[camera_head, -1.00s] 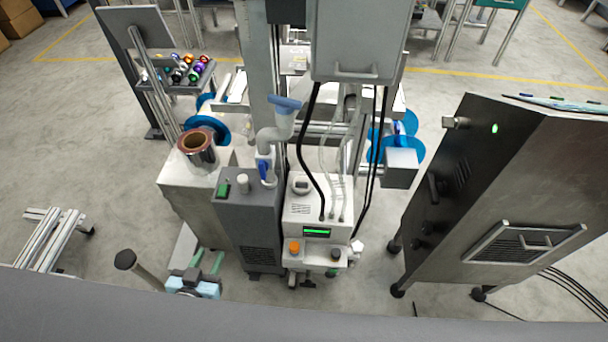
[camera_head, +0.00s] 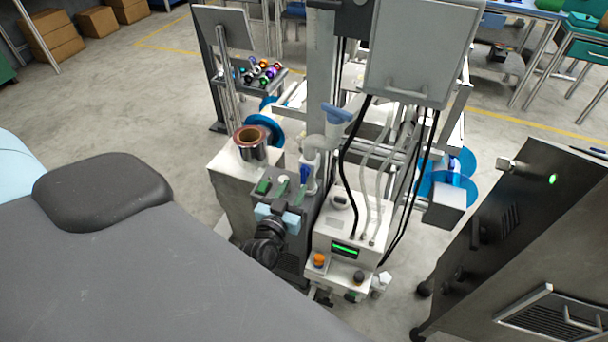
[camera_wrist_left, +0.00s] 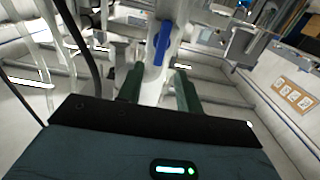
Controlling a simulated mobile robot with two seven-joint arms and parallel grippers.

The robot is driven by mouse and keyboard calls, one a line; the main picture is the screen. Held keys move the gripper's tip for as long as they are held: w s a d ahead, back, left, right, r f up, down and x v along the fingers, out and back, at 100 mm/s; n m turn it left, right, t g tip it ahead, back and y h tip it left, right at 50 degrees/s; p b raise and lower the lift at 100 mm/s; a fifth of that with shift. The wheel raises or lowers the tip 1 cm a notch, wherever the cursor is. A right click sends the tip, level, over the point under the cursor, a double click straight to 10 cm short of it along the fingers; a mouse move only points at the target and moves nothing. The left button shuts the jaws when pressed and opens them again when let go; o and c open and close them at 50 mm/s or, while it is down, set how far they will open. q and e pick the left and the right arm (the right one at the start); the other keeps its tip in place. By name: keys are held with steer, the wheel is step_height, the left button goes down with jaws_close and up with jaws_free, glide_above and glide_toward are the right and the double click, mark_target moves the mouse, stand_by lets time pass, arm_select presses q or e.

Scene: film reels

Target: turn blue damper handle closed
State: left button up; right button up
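The blue damper handle (camera_head: 306,174) sits on a pale vertical pipe (camera_head: 318,148) above a grey cabinet. My left gripper (camera_head: 290,191) is in front of it, slightly lower and to its left in the head view. In the left wrist view the blue handle (camera_wrist_left: 162,43) stands roughly upright, beyond the dark green fingers (camera_wrist_left: 159,82). The fingers are apart, with the pale pipe showing between them and no visible grip on the handle. My right gripper is not in view.
A blue-topped pipe end (camera_head: 337,114) and black cables (camera_head: 350,160) are close to the handle. A white unit with a green display (camera_head: 345,248) stands to the right, and a copper-coloured roll (camera_head: 251,143) to the left. A dark metal cabinet (camera_head: 530,220) stands far right.

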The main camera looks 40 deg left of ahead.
mark_target(303, 173)
arm_select(q)
steer(key=shift+x, duration=3.2)
steer(key=shift+d, duration=0.1)
steer(key=shift+c, duration=0.2)
jaws_close()
